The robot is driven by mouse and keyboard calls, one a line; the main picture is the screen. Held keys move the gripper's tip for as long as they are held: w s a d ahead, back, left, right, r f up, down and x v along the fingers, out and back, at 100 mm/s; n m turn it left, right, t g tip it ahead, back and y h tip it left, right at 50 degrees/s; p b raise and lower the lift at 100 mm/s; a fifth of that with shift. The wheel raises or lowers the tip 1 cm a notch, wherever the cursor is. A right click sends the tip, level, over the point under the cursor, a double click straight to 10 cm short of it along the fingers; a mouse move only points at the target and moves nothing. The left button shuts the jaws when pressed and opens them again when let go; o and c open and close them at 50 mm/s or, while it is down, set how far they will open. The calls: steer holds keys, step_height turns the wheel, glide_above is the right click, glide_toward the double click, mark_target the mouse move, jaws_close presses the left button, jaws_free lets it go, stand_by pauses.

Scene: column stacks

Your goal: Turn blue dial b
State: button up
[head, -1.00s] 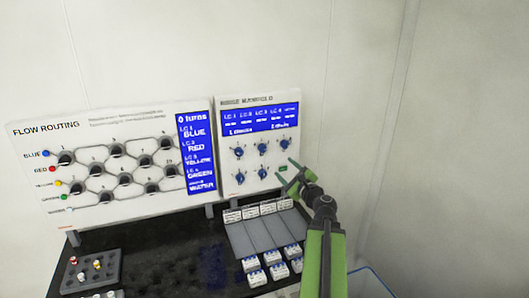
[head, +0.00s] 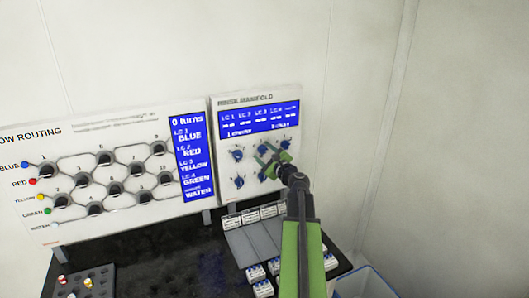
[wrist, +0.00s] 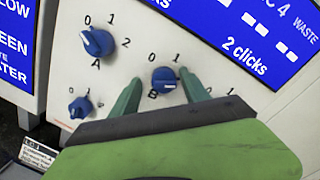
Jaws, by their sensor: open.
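Blue dial b (wrist: 164,80) is a round blue knob with a pale pointer mark, on the white rinse manifold panel (wrist: 132,60). In the wrist view it lies between the fingertips of my open gripper (wrist: 159,78), with a gap on each side. In the head view my gripper (head: 268,157) is in front of the panel, near dial b (head: 262,149). Whether the fingers reach to the knob's depth I cannot tell.
Blue dial A (wrist: 96,43) is up and left of dial b, and a smaller-looking blue dial (wrist: 80,107) is below A. A blue screen (head: 260,119) tops the panel. The flow routing board (head: 120,165) stands left. White modules (head: 262,289) lie on the black table below.

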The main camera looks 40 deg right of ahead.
steer(key=shift+s, duration=0.15)
steer(key=shift+s+d, duration=0.15)
steer(key=shift+d, duration=0.1)
jaws_close()
steer(key=n+p, duration=0.1)
steer(key=n, duration=0.4)
steer(key=shift+r+g, duration=0.15)
steer(key=shift+g, duration=0.15)
steer(key=n+p, duration=0.1)
steer(key=n, duration=0.5)
steer(key=shift+r, duration=0.1)
steer(key=shift+g+h, duration=0.3)
